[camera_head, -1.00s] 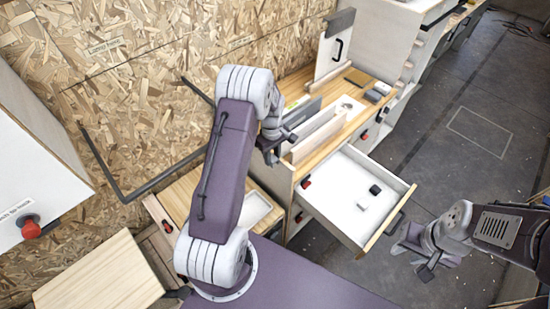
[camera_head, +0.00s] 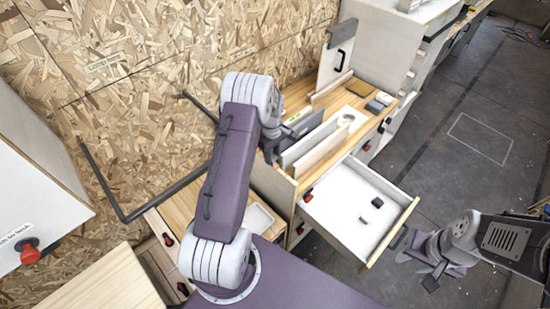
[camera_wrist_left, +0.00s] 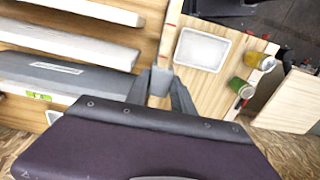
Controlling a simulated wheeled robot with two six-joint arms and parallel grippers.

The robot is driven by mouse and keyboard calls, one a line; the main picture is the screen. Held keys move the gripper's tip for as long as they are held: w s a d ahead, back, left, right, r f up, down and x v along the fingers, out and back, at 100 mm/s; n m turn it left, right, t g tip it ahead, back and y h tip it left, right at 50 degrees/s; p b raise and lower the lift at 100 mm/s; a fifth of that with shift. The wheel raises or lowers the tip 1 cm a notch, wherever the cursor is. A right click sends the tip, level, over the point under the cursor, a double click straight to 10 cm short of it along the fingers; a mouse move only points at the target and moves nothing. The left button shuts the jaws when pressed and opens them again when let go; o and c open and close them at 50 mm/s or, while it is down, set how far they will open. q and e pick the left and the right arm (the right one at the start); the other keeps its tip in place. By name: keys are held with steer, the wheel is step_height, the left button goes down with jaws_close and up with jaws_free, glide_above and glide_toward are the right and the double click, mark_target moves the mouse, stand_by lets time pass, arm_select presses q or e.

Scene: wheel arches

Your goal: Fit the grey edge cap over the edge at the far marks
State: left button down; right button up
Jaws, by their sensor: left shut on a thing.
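In the left wrist view, my left gripper (camera_wrist_left: 162,90) is shut on a small grey block, which looks like the grey edge cap (camera_wrist_left: 160,80). The fingers hide part of it. It is close to the wooden board edge (camera_wrist_left: 169,42), which carries small red marks; whether they touch I cannot tell. In the head view my left gripper (camera_head: 279,146) is over the near end of the wooden worktop, and the cap cannot be made out there. My right gripper (camera_head: 420,270) looks open and empty, out over the floor at the right.
Upright pale and grey panels (camera_head: 315,150) stand on the worktop beside my left gripper. An open white drawer (camera_head: 345,215) juts out below. A white tray (camera_wrist_left: 202,48), a yellow-topped jar (camera_wrist_left: 258,61) and a green jar (camera_wrist_left: 240,86) are to the right in the wrist view.

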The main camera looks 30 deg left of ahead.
arm_select(q)
steer(key=shift+w+a, duration=0.3)
steer(key=shift+a, duration=0.9)
steer(key=shift+w+a, duration=0.25)
steer(key=shift+a, duration=0.3)
steer(key=shift+w+a, duration=0.2)
steer(key=shift+a, duration=0.3)
steer(key=shift+w+a+b, duration=0.2)
steer(key=shift+w+a, duration=0.05)
steer(key=shift+a, duration=0.7)
steer(key=shift+w+a+b, duration=0.15)
steer(key=shift+w+a, duration=0.15)
steer(key=shift+a, duration=0.7)
steer(key=shift+w+a+b, duration=0.2)
steer(key=shift+w+a, duration=0.05)
steer(key=shift+a, duration=0.7)
steer(key=shift+f, duration=0.1)
steer(key=shift+f, duration=0.3)
steer(key=shift+b, duration=0.3)
steer(key=shift+f, duration=0.4)
